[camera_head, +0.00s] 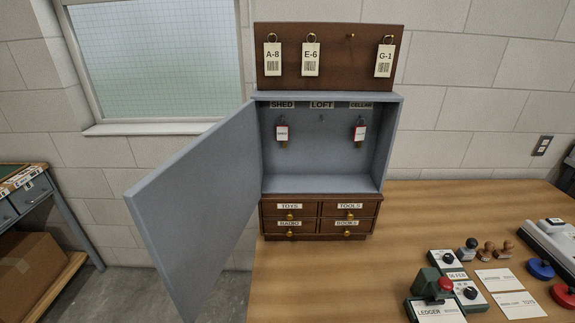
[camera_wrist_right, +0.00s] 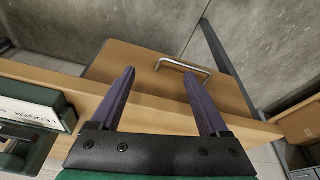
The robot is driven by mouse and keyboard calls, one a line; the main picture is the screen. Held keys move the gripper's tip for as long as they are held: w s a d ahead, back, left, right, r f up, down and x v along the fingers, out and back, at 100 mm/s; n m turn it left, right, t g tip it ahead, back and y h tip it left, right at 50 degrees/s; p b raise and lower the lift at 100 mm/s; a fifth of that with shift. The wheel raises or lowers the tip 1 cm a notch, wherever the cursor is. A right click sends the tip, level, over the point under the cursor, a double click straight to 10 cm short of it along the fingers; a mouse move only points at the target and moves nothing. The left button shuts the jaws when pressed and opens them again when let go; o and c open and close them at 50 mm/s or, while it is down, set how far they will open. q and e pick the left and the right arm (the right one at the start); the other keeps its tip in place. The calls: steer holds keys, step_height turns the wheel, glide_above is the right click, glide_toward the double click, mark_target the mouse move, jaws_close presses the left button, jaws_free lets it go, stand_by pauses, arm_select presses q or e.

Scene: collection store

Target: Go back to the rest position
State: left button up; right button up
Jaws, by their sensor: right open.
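My right gripper (camera_wrist_right: 160,98) shows in the right wrist view, open and empty. Its two purple-grey fingers stand apart over the table's front edge, with a drawer or door front with a metal handle (camera_wrist_right: 186,67) beyond them. Neither of my grippers shows in the head view. The grey key cabinet (camera_head: 322,178) stands at the back of the table with its door (camera_head: 205,205) swung open to the left.
A board (camera_head: 330,80) above the cabinet holds tags A-8, E-6 and G-1, with one bare peg. Small labelled drawers (camera_head: 320,217) sit below. Stamps, cards and a LEDGER stamp (camera_head: 436,308) crowd the table's right. The table (camera_head: 320,275) is clear at middle front.

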steer(key=s+f+g, duration=0.1)
steer(key=s+f, duration=0.1)
steer(key=f, duration=0.7)
steer(key=s+f, duration=0.2)
steer(key=f, duration=0.7)
steer(key=s+d+f, duration=0.1)
steer(key=s+f, duration=0.6)
steer(key=s, duration=0.1)
steer(key=s+d+f+g, duration=0.1)
steer(key=s+d+f, duration=0.1)
steer(key=s+f, duration=0.5)
steer(key=shift+s+d, duration=0.25)
steer(key=shift+s, duration=0.25)
